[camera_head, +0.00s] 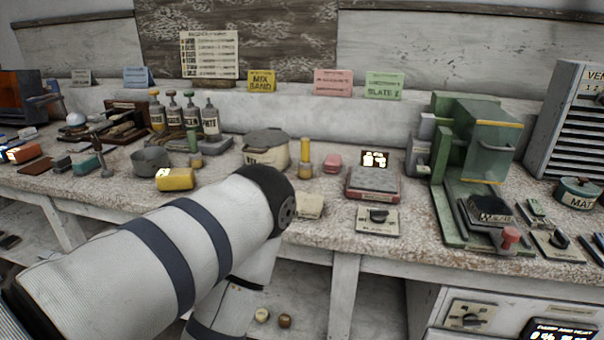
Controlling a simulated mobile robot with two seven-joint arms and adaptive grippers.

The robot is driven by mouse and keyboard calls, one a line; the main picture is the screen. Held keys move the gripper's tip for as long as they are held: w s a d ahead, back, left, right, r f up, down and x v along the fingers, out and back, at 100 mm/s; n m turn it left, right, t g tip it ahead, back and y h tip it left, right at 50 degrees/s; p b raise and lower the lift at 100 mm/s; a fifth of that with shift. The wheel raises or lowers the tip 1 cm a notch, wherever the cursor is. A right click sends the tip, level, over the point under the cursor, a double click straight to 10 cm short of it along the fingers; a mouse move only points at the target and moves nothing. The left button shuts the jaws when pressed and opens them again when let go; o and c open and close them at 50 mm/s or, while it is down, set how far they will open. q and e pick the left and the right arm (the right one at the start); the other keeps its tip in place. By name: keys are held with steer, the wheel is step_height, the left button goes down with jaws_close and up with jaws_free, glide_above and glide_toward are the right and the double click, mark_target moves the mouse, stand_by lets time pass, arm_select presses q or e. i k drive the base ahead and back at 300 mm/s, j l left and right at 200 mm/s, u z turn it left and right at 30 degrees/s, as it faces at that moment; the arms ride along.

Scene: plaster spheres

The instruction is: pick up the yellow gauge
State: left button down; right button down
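A yellow block-shaped device (175,179) with a small lit face at its left end lies on the speckled bench near the front edge, left of centre. It is probably the yellow gauge, but its markings are too small to read. A large white arm of mine with dark bands comes in from the lower left. Its bent joint is right of the yellow device and in front of the bench. Neither gripper shows. No hand is seen touching the yellow device.
A grey bowl (150,160) stands just left of the yellow device. Several bottles (191,112) stand behind it, and a lidded tub (266,148) is to the right. Further right are a red-based scale (372,186) and a green machine (470,160).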

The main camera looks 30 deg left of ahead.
mark_target(180, 179)
steer(key=j+u, duration=0.1)
steer(key=u, duration=1.7)
